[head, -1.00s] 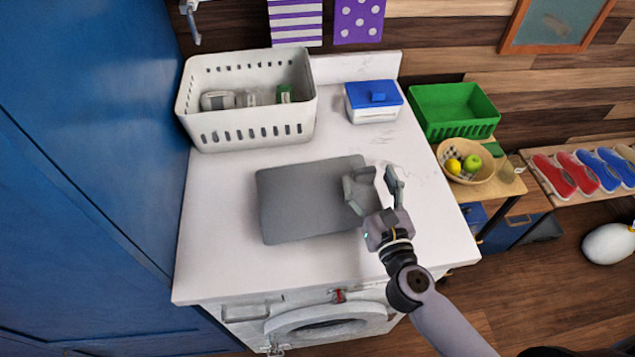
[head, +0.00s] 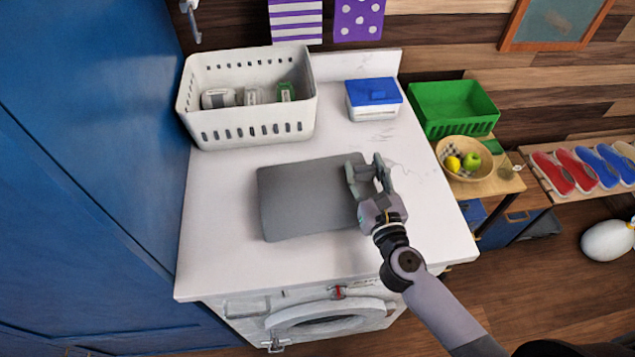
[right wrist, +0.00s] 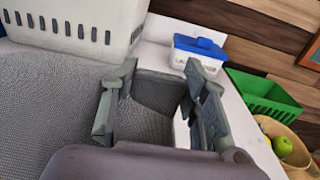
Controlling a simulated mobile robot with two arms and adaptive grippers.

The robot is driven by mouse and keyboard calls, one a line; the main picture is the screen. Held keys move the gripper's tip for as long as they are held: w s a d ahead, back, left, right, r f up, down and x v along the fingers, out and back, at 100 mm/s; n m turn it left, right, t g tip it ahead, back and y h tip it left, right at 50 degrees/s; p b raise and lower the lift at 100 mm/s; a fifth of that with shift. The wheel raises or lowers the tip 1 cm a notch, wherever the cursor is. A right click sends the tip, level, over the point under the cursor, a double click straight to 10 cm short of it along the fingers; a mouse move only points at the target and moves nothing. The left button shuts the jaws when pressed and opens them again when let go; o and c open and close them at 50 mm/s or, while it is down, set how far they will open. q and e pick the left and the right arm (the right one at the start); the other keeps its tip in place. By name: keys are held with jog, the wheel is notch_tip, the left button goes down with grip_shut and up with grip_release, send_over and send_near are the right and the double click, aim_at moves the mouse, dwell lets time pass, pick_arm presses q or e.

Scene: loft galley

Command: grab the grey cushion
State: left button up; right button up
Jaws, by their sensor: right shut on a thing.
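The grey cushion (head: 305,198) lies flat on the white countertop (head: 225,275) above a washing machine. My right gripper (head: 367,168) is at the cushion's right edge, near its far right corner. It is shut on that edge, with one finger over the cushion and the other on its right side. In the right wrist view the cushion (right wrist: 55,105) fills the left side and its corner runs between the fingers (right wrist: 160,75). My left gripper is not in view.
A white basket (head: 225,135) with small items stands behind the cushion. A blue-lidded box (head: 373,112) stands at the back right. A green crate (head: 460,125) and a fruit bowl (head: 447,158) are right of the counter. A blue panel (head: 80,130) borders the left.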

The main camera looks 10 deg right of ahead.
grip_shut()
jog(key=shift+r, duration=0.15)
dwell(0.4)
